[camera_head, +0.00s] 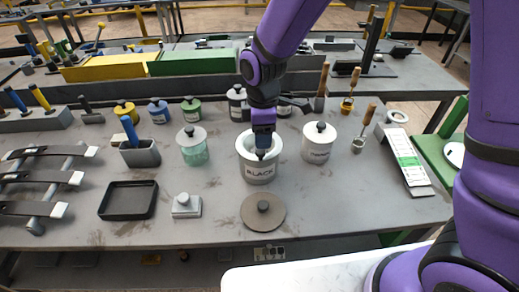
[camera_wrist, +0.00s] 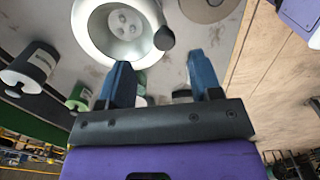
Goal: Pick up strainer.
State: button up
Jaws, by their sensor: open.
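A white pot labelled BLACK (camera_head: 258,172) stands open on the grey table. In the wrist view its white rim (camera_wrist: 85,35) surrounds a pale inner piece with a few round spots (camera_wrist: 125,24), which may be the strainer. A dark rounded knob or handle end (camera_wrist: 164,38) shows at the pot's rim. My gripper (camera_head: 262,152) is over the pot's mouth, pointing down. In the wrist view its two blue-grey fingers (camera_wrist: 160,75) are apart with nothing clearly held between them. Most of the pot's inside is hidden by my gripper in the head view.
A round lid with a dark knob (camera_head: 263,214) lies in front of the pot. A lidded white jar (camera_head: 318,143) stands close on the right and a green glass jar (camera_head: 193,147) on the left. A black tray (camera_head: 128,200) lies further left.

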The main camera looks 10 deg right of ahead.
aim_at(261, 151)
jog(key=shift+s+a+f, duration=0.1)
jog(key=shift+s+f, duration=0.05)
jog(key=shift+f, duration=1.55)
jog(key=shift+s+a+f, duration=0.1)
jog(key=shift+f, duration=1.55)
jog(key=c, duration=1.1)
